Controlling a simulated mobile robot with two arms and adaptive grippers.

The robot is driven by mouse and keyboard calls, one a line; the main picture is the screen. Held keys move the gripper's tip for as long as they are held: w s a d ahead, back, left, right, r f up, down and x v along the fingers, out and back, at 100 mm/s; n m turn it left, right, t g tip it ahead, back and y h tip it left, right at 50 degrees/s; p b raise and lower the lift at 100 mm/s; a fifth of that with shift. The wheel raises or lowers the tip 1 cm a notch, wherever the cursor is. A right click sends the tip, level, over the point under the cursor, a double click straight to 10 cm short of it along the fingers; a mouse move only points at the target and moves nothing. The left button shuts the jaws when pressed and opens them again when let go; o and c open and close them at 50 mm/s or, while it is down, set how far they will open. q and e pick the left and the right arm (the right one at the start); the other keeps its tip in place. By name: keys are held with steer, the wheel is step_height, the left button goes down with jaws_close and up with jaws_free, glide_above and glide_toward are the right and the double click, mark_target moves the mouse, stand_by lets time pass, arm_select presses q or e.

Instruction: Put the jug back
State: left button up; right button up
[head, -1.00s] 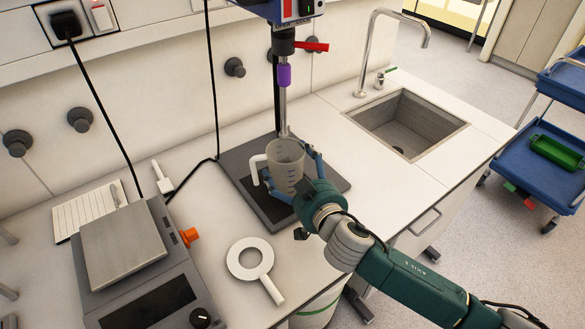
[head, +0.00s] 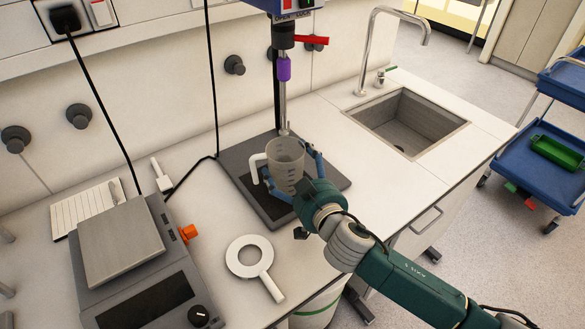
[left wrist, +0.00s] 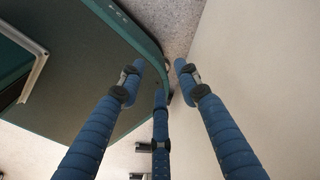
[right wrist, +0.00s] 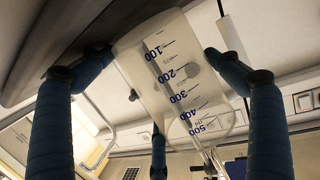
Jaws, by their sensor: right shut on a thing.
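The jug (head: 285,163) is a translucent measuring jug with a pale handle on its left side. It is upright at the dark base plate (head: 325,184) of the stand, in front of the stirrer shaft. My right gripper (head: 291,177) is shut around the jug's body. In the right wrist view the jug (right wrist: 180,85) shows blue volume marks between the fingers. I cannot tell if its bottom touches the plate. My left gripper (left wrist: 160,70) shows only in the left wrist view, its fingers spread and empty.
A balance (head: 125,245) stands at the left. A white ring with a handle (head: 250,257) lies on the bench (head: 215,215) before the stand. The sink (head: 410,122) is at the right. The stirrer's shaft and purple chuck (head: 284,70) rise close behind the jug.

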steer(key=shift+s+d+f+g, duration=0.1)
steer(key=shift+s+f+g, duration=0.05)
steer(key=shift+f, duration=0.4)
steer(key=shift+s+f+g, duration=0.1)
steer(key=shift+f+g, duration=0.05)
steer(key=shift+f, duration=0.4)
steer(key=o, duration=1.1)
steer(key=shift+w+f, duration=0.1)
steer(key=shift+s+d, duration=0.1)
steer(key=shift+s, duration=0.35)
steer(key=r+v, duration=0.1)
steer(key=v, duration=1)
steer(key=shift+r, duration=0.25)
steer(key=shift+w, duration=0.1)
